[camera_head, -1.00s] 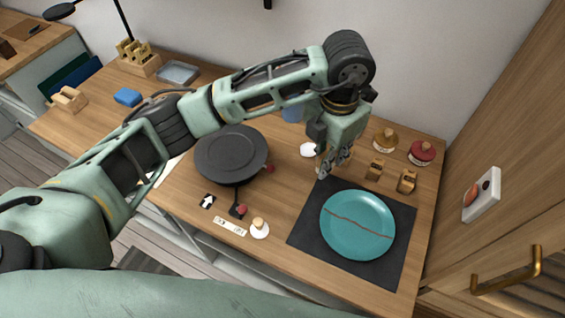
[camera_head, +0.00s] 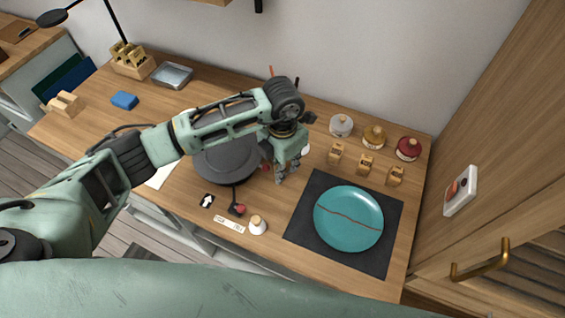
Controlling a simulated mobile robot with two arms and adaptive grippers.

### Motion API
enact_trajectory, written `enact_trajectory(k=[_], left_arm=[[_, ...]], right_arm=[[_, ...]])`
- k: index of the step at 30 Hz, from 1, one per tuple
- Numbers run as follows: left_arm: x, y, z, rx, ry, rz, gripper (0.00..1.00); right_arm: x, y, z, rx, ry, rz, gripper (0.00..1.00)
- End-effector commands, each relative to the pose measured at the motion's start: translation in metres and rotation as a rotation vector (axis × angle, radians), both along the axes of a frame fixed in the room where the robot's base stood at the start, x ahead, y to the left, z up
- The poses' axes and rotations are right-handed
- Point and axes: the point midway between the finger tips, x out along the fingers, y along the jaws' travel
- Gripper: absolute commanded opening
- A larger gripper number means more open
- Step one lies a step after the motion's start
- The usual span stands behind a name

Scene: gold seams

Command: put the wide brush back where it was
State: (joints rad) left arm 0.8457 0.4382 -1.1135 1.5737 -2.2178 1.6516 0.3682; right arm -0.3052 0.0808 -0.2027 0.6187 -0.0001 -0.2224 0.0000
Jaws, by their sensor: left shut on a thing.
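My left gripper (camera_head: 284,174) points down over the table, between the dark round turntable (camera_head: 222,160) and the black mat (camera_head: 300,225). It is shut on a slim thing, taken to be the wide brush, which is too small and covered by the fingers to make out. Behind my left arm, an orange-tipped stick (camera_head: 271,72) and a dark stick (camera_head: 296,83) stand up; whatever holds them is hidden by the arm. A teal plate (camera_head: 348,218) with a reddish-brown seam line lies on the mat. My right gripper is not in view.
Three small wooden blocks (camera_head: 366,163) stand behind the mat, with grey (camera_head: 341,125), gold (camera_head: 373,137) and red (camera_head: 408,149) jars behind them. A white wooden-topped pot (camera_head: 257,226) stands near the front edge. A blue sponge (camera_head: 124,99) and grey tray (camera_head: 172,75) lie left.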

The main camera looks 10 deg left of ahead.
Motion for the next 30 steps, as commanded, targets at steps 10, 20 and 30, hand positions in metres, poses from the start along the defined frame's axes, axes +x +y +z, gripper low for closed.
enact_trajectory(k=[10,20,30], left_arm=[[0.0,0.0,-0.003,0.0,0.0,0.0,0.28],[0.0,0.0,-0.003,0.0,0.0,0.001,0.37],[0.002,-0.001,0.027,-0.002,-0.007,-0.001,0.37]], right_arm=[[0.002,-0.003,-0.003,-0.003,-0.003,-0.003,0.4],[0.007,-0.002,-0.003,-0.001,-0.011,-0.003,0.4],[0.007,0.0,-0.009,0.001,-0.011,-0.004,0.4]])
